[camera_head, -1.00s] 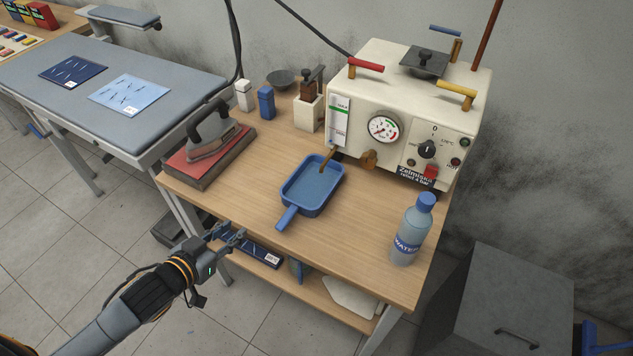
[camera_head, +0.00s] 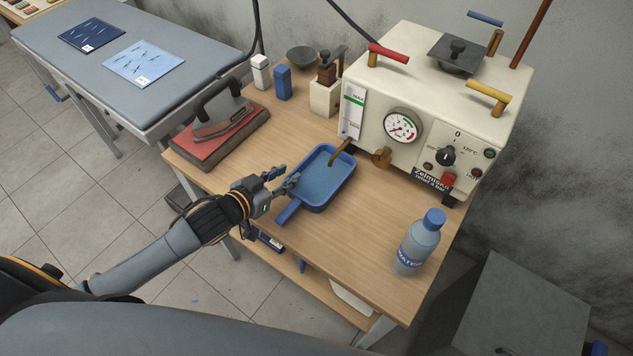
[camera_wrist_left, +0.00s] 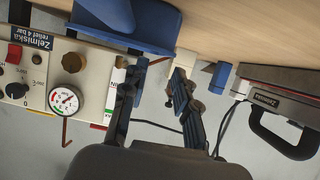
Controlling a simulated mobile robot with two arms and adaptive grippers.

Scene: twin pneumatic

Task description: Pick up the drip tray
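The drip tray (camera_head: 324,184) is a shallow blue pan with a short handle (camera_head: 289,211) toward the table's front edge. It lies on the wooden table below the brass spout (camera_head: 342,151) of the boiler. My left gripper (camera_head: 284,177) is open and empty, at the tray's left side just above its handle. I cannot tell whether a finger touches the rim. In the left wrist view, the blue tray (camera_wrist_left: 140,22) shows at the top, beyond the two parted fingers (camera_wrist_left: 155,78). My right gripper is not in view.
The cream boiler (camera_head: 425,110) stands behind the tray. A water bottle (camera_head: 417,243) stands at the right front. An iron (camera_head: 219,115) rests on a red pad (camera_head: 220,143) at the left. Salt-shaker-like white and blue containers (camera_head: 283,83) stand at the back.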

